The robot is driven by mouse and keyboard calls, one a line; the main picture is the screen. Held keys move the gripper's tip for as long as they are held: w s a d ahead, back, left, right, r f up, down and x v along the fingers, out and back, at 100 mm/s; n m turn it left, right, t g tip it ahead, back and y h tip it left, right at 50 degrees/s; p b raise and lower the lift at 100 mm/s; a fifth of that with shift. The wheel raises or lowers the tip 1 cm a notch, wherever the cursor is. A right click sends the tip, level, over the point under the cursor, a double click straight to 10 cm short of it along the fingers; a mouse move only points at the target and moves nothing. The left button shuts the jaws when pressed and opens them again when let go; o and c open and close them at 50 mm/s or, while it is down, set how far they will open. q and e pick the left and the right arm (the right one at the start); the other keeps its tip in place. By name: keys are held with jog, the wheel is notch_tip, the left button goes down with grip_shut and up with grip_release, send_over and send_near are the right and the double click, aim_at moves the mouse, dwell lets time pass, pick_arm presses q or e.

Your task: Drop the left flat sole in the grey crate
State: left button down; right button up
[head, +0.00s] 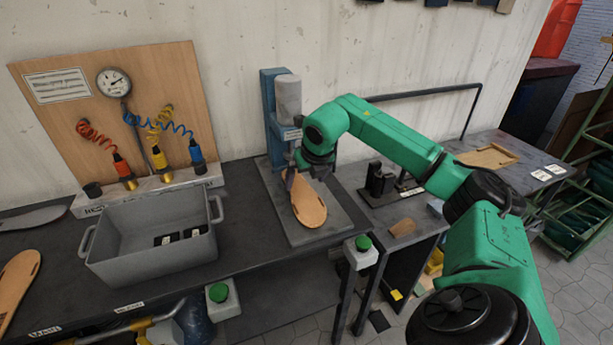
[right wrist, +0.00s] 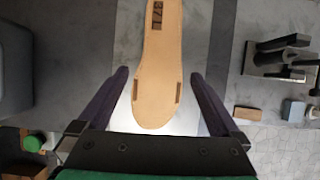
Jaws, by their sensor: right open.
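A tan flat sole (head: 308,205) lies on the grey base plate of the press, toe end toward the front. Another tan sole (head: 16,284) lies at the far left edge. My left gripper is out of view.
The blue press column (head: 272,110) with its grey cylinder (head: 288,96) rises close behind my right gripper. Black blocks (head: 380,180) sit to the right. A bench strip between crate and press is clear.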

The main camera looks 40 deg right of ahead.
aim_at(301, 192)
jog(key=shift+w+f, duration=0.1)
jog(key=shift+f, duration=0.55)
jog(key=shift+b+x, duration=1)
jog(key=shift+x, duration=1.5)
jog(key=shift+w, duration=0.15)
jog(key=c, duration=0.9)
jog(key=shift+s+p+v, duration=0.3)
jog(key=shift+v, duration=1.2)
jog(key=shift+c, duration=0.3)
jog(key=shift+f, duration=0.15)
